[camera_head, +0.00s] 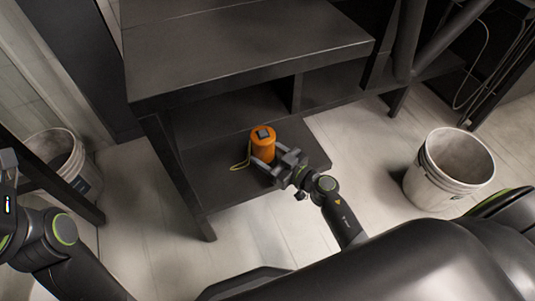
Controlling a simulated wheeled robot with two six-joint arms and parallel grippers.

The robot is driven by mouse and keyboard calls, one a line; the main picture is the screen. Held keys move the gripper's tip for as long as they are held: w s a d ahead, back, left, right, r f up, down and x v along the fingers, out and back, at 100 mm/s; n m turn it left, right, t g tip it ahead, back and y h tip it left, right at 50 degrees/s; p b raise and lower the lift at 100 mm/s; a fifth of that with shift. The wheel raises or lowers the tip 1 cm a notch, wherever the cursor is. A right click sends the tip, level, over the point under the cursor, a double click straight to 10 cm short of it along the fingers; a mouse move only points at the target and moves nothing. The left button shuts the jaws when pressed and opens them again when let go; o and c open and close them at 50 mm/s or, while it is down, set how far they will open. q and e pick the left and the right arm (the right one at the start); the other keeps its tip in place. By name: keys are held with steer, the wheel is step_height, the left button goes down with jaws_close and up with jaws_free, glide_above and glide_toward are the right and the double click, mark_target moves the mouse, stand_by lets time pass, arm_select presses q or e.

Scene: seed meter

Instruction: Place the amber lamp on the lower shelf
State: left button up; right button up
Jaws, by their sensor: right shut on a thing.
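The amber lamp (262,146) is an orange cylinder with a dark square on top and a yellow cord loop at its left. It stands upright at the lower shelf (215,180), a dark board below the upper top; whether its base touches the board cannot be told. My right gripper (271,162) reaches in from the lower right and is shut on the lamp's lower side. My left arm is at the left edge, with part of what looks like its gripper (8,165) cut off by the frame, so its jaws cannot be judged.
The dark upper top (240,45) overhangs the lower shelf from behind. A white bucket (448,170) stands on the floor at the right, and another bucket (75,165) at the left. A dark upright leg (182,175) bounds the shelf's left. Pale floor is free in front.

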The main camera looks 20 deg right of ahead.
steer(key=shift+f, duration=0.3)
steer(key=o, duration=1.1)
steer(key=shift+c, duration=0.2)
